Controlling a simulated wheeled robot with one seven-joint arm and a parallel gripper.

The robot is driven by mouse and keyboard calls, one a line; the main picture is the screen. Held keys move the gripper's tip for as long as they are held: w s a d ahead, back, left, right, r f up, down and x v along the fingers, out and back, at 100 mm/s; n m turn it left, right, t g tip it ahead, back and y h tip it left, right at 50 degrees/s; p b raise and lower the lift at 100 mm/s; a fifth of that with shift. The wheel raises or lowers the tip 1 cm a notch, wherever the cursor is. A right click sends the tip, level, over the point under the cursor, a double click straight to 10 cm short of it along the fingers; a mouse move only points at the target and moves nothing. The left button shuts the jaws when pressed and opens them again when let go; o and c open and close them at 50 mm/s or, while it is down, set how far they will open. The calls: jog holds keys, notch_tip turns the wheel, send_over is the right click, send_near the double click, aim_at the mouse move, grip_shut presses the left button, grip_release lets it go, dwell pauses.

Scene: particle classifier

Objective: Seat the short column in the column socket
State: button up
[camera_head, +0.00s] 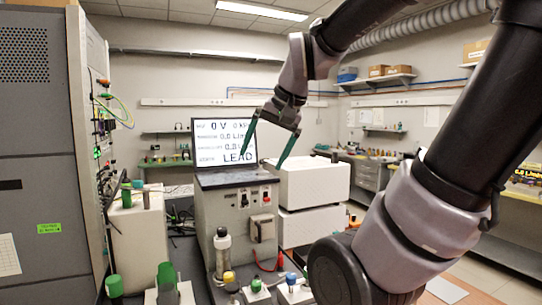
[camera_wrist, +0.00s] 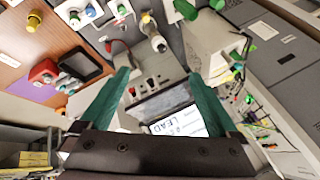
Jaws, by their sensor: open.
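My gripper (camera_head: 259,162) has two green fingers, spread apart with nothing between them. It hangs in front of the screen, above the grey instrument box (camera_head: 237,205). In the wrist view my gripper (camera_wrist: 158,76) is open, with the box between and beyond the fingers. A pale column with a dark band (camera_head: 222,252) stands upright in front of the box. It also shows in the wrist view (camera_wrist: 154,36). Dark green cylinders (camera_head: 167,276) stand at the lower left. I cannot tell which piece is the short column, and the column socket is not clearly identifiable.
A lit screen (camera_head: 224,144) reading LEAD stands behind the box. White units (camera_head: 312,183) are stacked to its right. Small pieces with yellow (camera_head: 229,277), green (camera_head: 256,285) and blue (camera_head: 291,279) tops stand in front. A grey cabinet (camera_head: 40,170) bounds the left.

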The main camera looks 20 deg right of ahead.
jog(key=s+n+t, duration=0.1)
jog(key=s, duration=0.2)
jog(key=shift+s+d+f, duration=0.1)
jog(key=shift+s, duration=0.25)
dwell(1.0)
